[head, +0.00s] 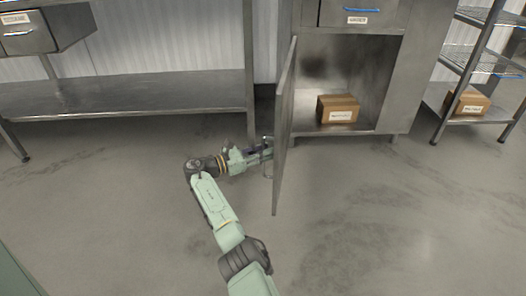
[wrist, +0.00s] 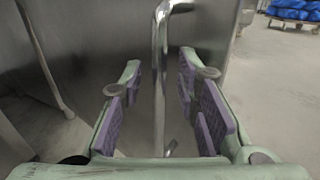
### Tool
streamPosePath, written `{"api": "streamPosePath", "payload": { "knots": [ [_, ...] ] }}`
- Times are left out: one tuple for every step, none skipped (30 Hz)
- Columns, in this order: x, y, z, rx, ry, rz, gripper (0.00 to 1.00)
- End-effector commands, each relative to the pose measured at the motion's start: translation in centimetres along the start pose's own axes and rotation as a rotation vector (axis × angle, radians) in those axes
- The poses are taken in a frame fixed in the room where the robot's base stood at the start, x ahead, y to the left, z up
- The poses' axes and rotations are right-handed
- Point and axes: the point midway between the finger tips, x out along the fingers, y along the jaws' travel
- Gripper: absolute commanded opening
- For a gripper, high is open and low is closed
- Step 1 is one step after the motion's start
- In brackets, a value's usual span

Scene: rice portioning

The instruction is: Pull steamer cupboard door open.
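The grey steel cupboard door (head: 284,125) stands swung wide open, roughly square to the cupboard front, and shows nearly edge-on in the head view. My gripper (head: 264,151) is at the left, outer face of the door. In the wrist view the bar handle (wrist: 160,85) runs upright between the purple-padded fingers of my gripper (wrist: 160,88). The fingers are apart, with gaps on both sides of the bar. The steel cupboard (head: 398,85) is open to view, with a labelled cardboard box (head: 337,109) on its floor.
A steel table with a low shelf (head: 130,95) stands left of the door, its leg close to my gripper. A wire rack (head: 475,65) with another box (head: 467,101) is at the right. The floor (head: 400,210) in front is clear.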

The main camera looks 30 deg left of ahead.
Motion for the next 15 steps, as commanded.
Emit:
{"api": "streamPosePath", "payload": {
  "knots": [
    [0.0, 0.0, 0.0, 0.0, 0.0, 0.0, 0.29],
    [0.0, 0.0, 0.0, 0.0, 0.0, 0.0, 0.29],
    [0.0, 0.0, 0.0, 0.0, 0.0, 0.0, 0.29],
    [-0.1, 0.0, 0.0, 0.0, 0.0, 0.001, 0.29],
    [-0.3, 0.0, 0.0, 0.0, 0.0, 0.001, 0.29],
    [-0.6, 0.0, 0.0, 0.0, 0.0, 0.001, 0.29],
    [-0.9, 0.0, 0.0, 0.0, 0.0, 0.001, 0.29],
    [-1.3, 0.1, 0.0, 0.0, 0.0, 0.002, 0.29],
    [-2.0, 0.1, 0.0, 0.0, 0.0, 0.003, 0.29],
    [-2.5, 0.1, 0.0, 0.0, 0.0, 0.004, 0.29],
    [-3.2, 0.1, 0.0, 0.0, 0.0, 0.004, 0.29],
    [-4.0, 0.1, 0.0, 0.0, -0.001, 0.004, 0.29],
    [-4.7, 0.1, 0.0, 0.0, -0.001, 0.004, 0.29],
    [-5.5, 0.1, 0.0, 0.0, -0.001, 0.005, 0.29],
    [-6.3, 0.1, 0.1, 0.0, -0.001, 0.005, 0.29]
  ]
}}
